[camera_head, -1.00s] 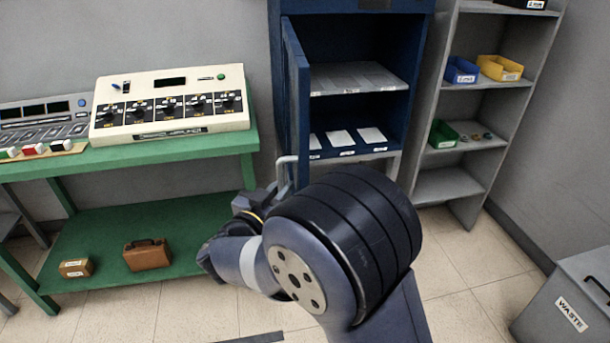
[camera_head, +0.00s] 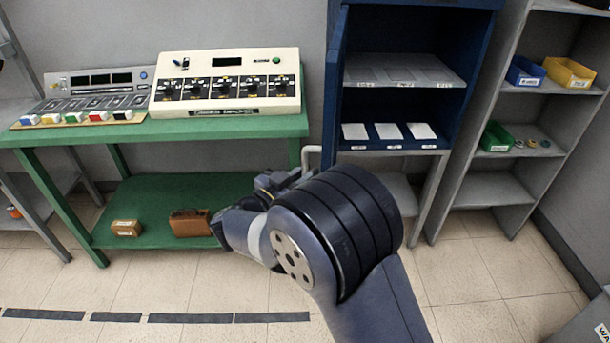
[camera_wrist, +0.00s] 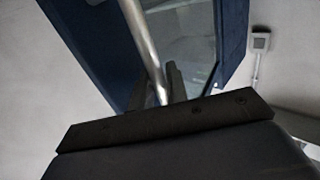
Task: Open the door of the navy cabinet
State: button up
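The navy cabinet (camera_head: 405,22) stands against the wall with its door (camera_head: 334,85) swung well open at its left side, seen almost edge-on. Its inside shows a grey shelf and white cards. The silver door handle (camera_head: 312,150) sticks out below the bench-top level, next to my gripper (camera_head: 298,176). In the wrist view the handle bar (camera_wrist: 143,40) runs down between the two dark fingers of my gripper (camera_wrist: 164,90), which look closed around it. The navy door (camera_wrist: 92,40) also shows there. My arm hides part of the lower cabinet area in the head view.
A green bench (camera_head: 250,126) with a cream control panel (camera_head: 225,85) stands left of the door. A grey shelf unit (camera_head: 510,105) with coloured bins stands right of the cabinet. Open floor with dark tape strips (camera_head: 190,318) lies in front.

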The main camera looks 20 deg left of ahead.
jog(key=shift+o, duration=1.3)
jog(key=shift+f, duration=0.1)
jog(key=v, duration=1)
jog(key=shift+s+b, duration=0.35)
jog(key=shift+b, duration=0.1)
jog(key=shift+a, duration=0.1)
jog(key=p+x, duration=0.1)
jog(key=x, duration=1)
jog(key=shift+d, duration=0.3)
jog(key=shift+s, duration=0.1)
